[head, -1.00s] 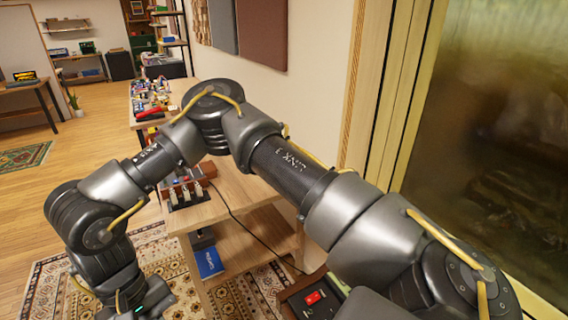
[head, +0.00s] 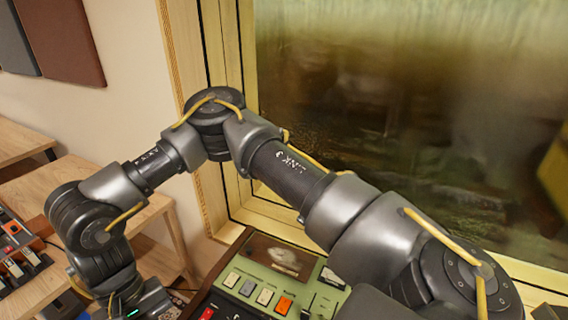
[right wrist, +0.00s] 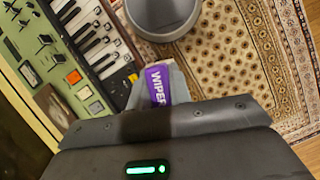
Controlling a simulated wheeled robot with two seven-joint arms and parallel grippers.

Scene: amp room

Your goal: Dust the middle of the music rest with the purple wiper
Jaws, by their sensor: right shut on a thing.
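The purple wiper (right wrist: 158,86), with white letters on it, shows in the right wrist view. It is held in my right gripper (right wrist: 163,76), which is shut on it. The wiper's far end is hard to make out. In the head view my right arm crosses the picture, and its gripper is below the lower edge. My left gripper is in neither current view. I cannot pick out the music rest in either view.
A keyboard instrument with a green panel (head: 257,277) stands below the window (head: 400,110), partly behind my arm. Its keys (right wrist: 96,42) show in the right wrist view, beside a patterned rug (right wrist: 230,60). A wooden bench (head: 95,200) stands at left.

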